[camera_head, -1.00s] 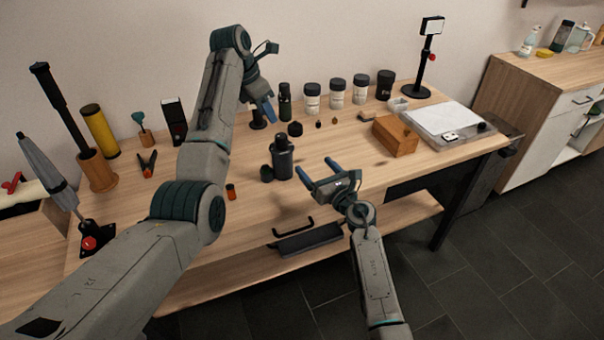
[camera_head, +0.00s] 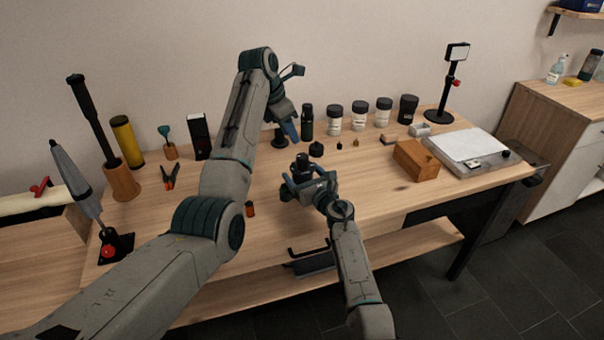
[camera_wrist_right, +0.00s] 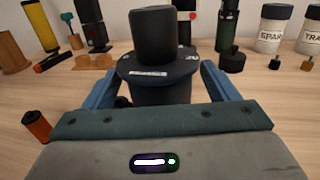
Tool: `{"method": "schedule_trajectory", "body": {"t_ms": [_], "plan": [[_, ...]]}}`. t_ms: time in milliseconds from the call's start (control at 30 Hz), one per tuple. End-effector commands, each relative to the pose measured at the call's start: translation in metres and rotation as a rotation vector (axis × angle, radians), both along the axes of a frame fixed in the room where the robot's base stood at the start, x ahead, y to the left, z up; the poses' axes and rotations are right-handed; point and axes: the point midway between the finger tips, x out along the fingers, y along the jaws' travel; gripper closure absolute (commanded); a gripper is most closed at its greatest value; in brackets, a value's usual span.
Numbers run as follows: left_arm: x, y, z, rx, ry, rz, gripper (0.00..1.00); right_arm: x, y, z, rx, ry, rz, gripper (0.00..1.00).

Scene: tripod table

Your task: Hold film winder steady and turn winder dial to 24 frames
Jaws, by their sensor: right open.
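The film winder (camera_head: 303,163) appears to be the black upright cylinder on the table, partly hidden by my right gripper in the head view. In the right wrist view it shows as a tall black knob (camera_wrist_right: 153,36) above a wide dark disc (camera_wrist_right: 158,66) with a small white label, too small to read. My right gripper (camera_head: 308,182) is open, with its blue fingers on either side of the winder's body below the disc. I cannot tell whether they touch it. My left gripper (camera_head: 292,130) hangs behind the winder, fingers pointing down, apart from it; its opening is unclear.
A small orange canister (camera_head: 250,209) stands left of the winder. Black bottle (camera_head: 307,122) and several white-labelled jars (camera_head: 359,115) line the back. A wooden box (camera_head: 416,160) and a light panel (camera_head: 466,148) are at right. Orange-handled pliers (camera_head: 170,176) lie at left.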

Motion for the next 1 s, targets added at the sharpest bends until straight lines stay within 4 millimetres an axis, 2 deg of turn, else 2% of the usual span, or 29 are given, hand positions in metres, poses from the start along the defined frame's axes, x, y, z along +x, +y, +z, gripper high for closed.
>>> {"method": "schedule_trajectory", "body": {"t_ms": [133, 433, 700, 733, 800, 1000], "plan": [[0.0000, -0.0001, 0.0000, 0.000, 0.000, 0.000, 0.64, 0.0065, 0.0037, 0.0002, 0.000, 0.001, 0.000, 0.20], [0.0000, -0.0001, 0.0000, 0.000, 0.000, 0.000, 0.64, 0.0074, 0.0042, -0.0003, -0.001, 0.000, 0.000, 0.20], [0.0000, -0.0001, 0.0000, 0.000, 0.000, 0.000, 0.64, 0.0073, 0.0041, -0.0002, -0.001, 0.000, 0.000, 0.73], [0.0000, -0.0001, 0.0000, 0.000, 0.000, 0.000, 0.62, 0.0073, 0.0041, -0.0002, 0.000, 0.001, 0.000, 0.76], [0.0000, 0.0000, -0.0004, -0.001, -0.002, -0.004, 0.48, 0.0073, 0.0041, -0.0002, 0.000, 0.001, 0.000, 0.76], [0.0019, -0.0027, -0.0099, -0.030, -0.083, -0.130, 0.46, 0.0073, 0.0040, -0.0003, 0.000, 0.001, 0.000, 0.76]]}}
